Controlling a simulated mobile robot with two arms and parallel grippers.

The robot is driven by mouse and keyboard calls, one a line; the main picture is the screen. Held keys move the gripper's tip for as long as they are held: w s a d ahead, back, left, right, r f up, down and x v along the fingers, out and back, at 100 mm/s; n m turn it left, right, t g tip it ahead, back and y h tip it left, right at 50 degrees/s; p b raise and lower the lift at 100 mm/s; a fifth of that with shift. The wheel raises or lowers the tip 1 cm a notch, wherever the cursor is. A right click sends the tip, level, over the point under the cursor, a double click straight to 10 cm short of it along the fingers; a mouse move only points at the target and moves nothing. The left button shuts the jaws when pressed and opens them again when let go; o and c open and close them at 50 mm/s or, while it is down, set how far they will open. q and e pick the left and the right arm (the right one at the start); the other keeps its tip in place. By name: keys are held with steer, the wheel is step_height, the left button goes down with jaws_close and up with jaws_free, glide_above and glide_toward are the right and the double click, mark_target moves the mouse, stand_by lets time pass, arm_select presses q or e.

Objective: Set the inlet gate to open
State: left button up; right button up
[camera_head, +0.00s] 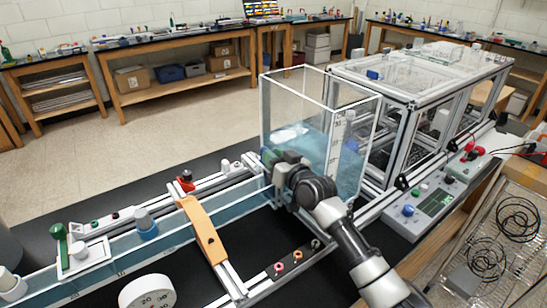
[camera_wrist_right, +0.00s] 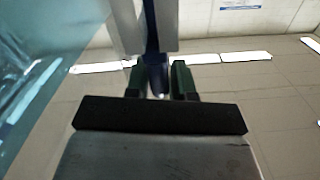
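The clear water tank (camera_head: 345,150) stands at the end of the long blue water channel (camera_head: 170,228). My right gripper (camera_head: 270,160) is at the tank's near left corner, where the channel meets it, and its arm covers much of that spot. In the right wrist view, the green fingers of my right gripper (camera_wrist_right: 160,82) stand on both sides of a narrow upright blue piece (camera_wrist_right: 155,72), with small gaps seeming to show beside it. This piece may be part of the inlet gate; the gate itself is mostly hidden in the head view. My left gripper is out of view.
An orange bar (camera_head: 203,230) crosses the channel. A white dial (camera_head: 147,293) stands in front. A control box (camera_head: 433,203) with a blue knob is right of my arm. An aluminium frame (camera_head: 400,95) with clear panels stands behind the tank.

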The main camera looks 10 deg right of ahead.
jaws_close()
step_height(320, 180, up, 5)
steer(key=p, duration=0.3)
steer(key=shift+p, duration=0.35)
steer(key=shift+o, duration=2.2)
jaws_free()
steer(key=shift+a, duration=0.1)
steer(key=b+v, duration=0.3)
steer(key=v, duration=0.8)
